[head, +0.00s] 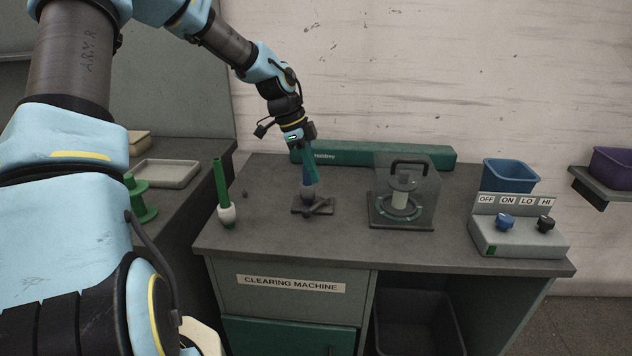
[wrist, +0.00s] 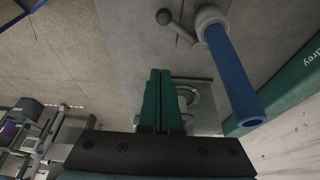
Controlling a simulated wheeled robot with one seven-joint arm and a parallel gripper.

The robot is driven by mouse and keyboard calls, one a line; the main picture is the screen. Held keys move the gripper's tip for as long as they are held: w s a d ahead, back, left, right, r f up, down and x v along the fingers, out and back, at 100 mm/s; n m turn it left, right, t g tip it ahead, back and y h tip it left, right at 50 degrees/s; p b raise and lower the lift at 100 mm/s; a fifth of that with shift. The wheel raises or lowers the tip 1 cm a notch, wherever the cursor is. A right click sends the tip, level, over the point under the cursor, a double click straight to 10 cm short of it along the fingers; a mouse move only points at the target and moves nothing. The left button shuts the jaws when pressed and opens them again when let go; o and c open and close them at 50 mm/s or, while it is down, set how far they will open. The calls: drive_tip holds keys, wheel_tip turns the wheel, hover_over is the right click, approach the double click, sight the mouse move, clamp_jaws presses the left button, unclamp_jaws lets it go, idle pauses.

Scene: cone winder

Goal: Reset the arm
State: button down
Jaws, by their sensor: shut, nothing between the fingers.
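My gripper (head: 313,163) is above the middle of the grey bench, its green fingers pointing down. In the wrist view its two fingers (wrist: 160,78) are pressed together with nothing between them. A blue tube (wrist: 234,75) stands on a small dark holder with a lever (wrist: 177,26), beside the fingers and apart from them in that view. In the head view the blue tube (head: 308,181) is partly hidden behind the fingers. My arm reaches in from the upper left.
A green tube (head: 221,182) stands in a white base at the bench's left. A clear-covered device (head: 402,192), a long green case (head: 372,154), a blue bin (head: 510,175) and a control box with two knobs (head: 518,238) are also there. The front middle bench is clear.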

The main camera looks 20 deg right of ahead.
idle(0.4)
drive_tip(key=s+a+r+n+t+y, duration=0.1)
drive_tip(key=s+a+n, duration=0.3)
drive_tip(key=a+n, duration=0.3)
drive_tip(key=s+a+r+n+t+y, duration=0.1)
drive_tip(key=s+a+n, duration=0.3)
drive_tip(key=a+n, duration=0.4)
drive_tip(key=s+a+r+n+t+y, duration=0.1)
drive_tip(key=s+a+n, duration=0.4)
drive_tip(key=a, duration=0.9)
drive_tip(key=shift+r+n, duration=0.4)
drive_tip(key=shift+n, duration=0.8)
